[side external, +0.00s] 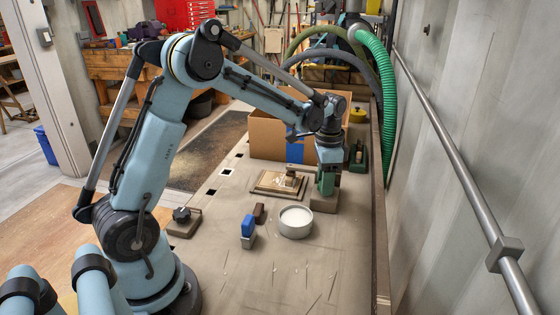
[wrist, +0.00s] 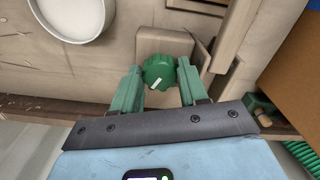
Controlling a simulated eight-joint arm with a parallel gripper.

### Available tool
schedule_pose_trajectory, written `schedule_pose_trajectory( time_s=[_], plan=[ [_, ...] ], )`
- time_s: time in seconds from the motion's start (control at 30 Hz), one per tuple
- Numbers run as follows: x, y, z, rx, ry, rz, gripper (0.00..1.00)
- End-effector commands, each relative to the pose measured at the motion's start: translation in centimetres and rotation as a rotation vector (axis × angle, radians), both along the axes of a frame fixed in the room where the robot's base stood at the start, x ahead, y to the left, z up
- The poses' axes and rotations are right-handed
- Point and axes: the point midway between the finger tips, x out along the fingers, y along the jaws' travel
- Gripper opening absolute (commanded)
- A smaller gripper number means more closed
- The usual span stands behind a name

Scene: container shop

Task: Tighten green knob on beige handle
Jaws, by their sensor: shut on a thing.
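The green knob (wrist: 159,71) is in the wrist view, with a white mark on its face. It sits over a beige handle block (wrist: 165,42). My gripper (wrist: 160,74) has its green fingers on both sides of the knob and is shut on it. In the side external view, my gripper (side external: 326,182) points down over the beige block (side external: 325,204). The knob is mostly hidden there by the fingers.
A blue-topped brush-like piece (side external: 248,227) and a dark knob on a beige base (side external: 182,214) lie to the left. A framed board (side external: 275,184) and cardboard box (side external: 268,135) are close. A wall is at right.

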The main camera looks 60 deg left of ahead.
Motion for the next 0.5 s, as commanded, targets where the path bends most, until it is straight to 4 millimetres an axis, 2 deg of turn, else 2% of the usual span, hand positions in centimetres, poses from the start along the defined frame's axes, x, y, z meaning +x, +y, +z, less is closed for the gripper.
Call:
schedule_pose_trajectory(
  time_s=[0.5],
  plan=[
    [0.06, 0.0, 0.03, 0.0, -0.002, -0.041, 0.13]
  ],
)
